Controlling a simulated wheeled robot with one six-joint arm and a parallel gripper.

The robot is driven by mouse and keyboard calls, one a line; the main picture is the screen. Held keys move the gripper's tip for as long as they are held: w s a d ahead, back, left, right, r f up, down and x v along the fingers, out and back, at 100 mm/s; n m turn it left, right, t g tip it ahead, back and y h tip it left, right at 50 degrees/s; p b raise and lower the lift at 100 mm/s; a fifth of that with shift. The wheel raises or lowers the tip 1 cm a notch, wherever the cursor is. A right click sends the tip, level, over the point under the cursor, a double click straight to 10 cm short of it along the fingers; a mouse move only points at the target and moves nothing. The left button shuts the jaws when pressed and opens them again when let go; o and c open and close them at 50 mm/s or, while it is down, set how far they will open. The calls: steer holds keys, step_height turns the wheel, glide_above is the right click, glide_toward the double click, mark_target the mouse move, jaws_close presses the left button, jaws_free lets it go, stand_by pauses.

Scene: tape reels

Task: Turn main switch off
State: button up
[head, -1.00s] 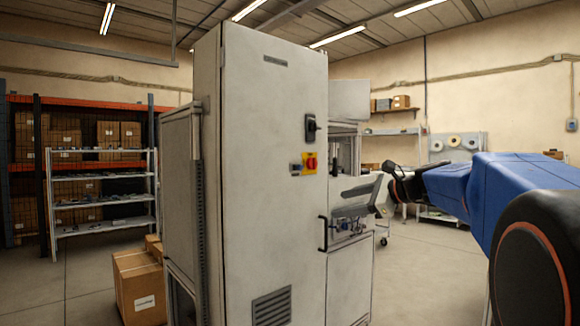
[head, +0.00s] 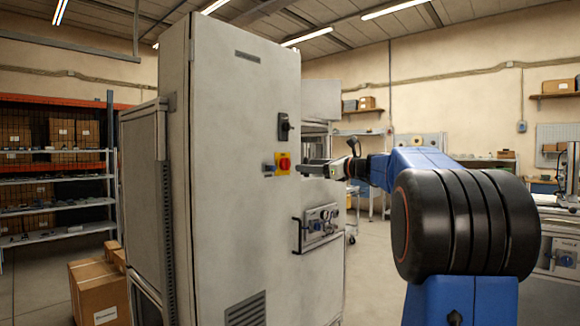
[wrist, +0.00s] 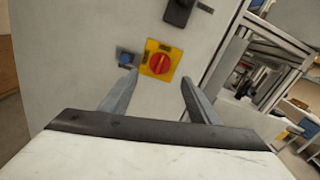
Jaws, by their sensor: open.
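The main switch (head: 284,163) is a red rotary knob on a yellow plate on the front of a tall grey cabinet (head: 235,200). In the wrist view the main switch (wrist: 160,63) lies just beyond my fingertips, between them and upper centre. I cannot clearly tell which way its knob points. My gripper (head: 312,168) is to the right of the switch in the head view, fingers towards the cabinet. In the wrist view my gripper (wrist: 158,79) is open and empty, one finger on each side of the knob's line. No contact with the knob shows.
A small blue part (wrist: 126,58) sits left of the switch, close to the left finger. A black door handle (head: 285,127) juts out above. A lower panel with a bar handle (head: 320,226) is below right. Cardboard boxes (head: 98,290) stand left of the cabinet.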

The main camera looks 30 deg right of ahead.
mark_target(289, 164)
steer(key=x, duration=0.9)
steer(key=shift+w+a, duration=0.1)
steer(key=shift+w, duration=0.1)
steer(key=shift+c, duration=0.2)
steer(key=c, duration=1)
